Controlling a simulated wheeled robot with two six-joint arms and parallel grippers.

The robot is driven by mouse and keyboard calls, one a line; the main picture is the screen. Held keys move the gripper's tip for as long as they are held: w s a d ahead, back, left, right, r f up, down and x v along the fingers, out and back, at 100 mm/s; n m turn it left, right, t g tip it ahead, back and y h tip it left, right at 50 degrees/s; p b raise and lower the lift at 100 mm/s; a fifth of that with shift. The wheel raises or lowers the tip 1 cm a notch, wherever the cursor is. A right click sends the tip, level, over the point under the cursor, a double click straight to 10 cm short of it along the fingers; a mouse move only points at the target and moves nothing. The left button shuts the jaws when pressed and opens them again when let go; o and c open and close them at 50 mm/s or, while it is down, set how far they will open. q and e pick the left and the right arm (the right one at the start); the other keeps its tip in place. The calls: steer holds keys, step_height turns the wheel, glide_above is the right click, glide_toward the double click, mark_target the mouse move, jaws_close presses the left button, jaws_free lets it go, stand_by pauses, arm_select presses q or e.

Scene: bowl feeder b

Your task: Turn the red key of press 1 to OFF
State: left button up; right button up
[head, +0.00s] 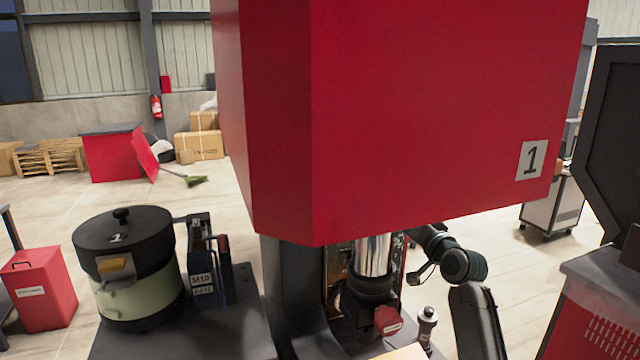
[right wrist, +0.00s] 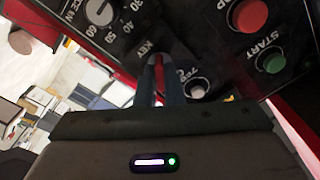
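Press 1 (head: 400,110) is the large red housing with a "1" label, filling the middle of the head view. In the right wrist view its dark control panel (right wrist: 215,55) shows a dial, a red button and a green START button. The red key (right wrist: 159,66) shows as a narrow red strip between the fingers of my right gripper (right wrist: 159,78), below a partly covered "KEY" label. The fingers are close together on it. The key's OFF mark is not readable. In the head view my right arm reaches behind the housing, which hides the gripper. My left gripper is not in view.
A bowl feeder (head: 125,265) with a black lid stands left of the press. Metal press parts (head: 372,260) sit below the housing. A red button (right wrist: 249,15), a green START button (right wrist: 271,62) and a white button (right wrist: 198,88) lie right of the fingers.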

jaws_close()
steer(key=shift+f+n+b, duration=0.1)
steer(key=shift+n+b, duration=2.25)
steer(key=shift+n, duration=0.15)
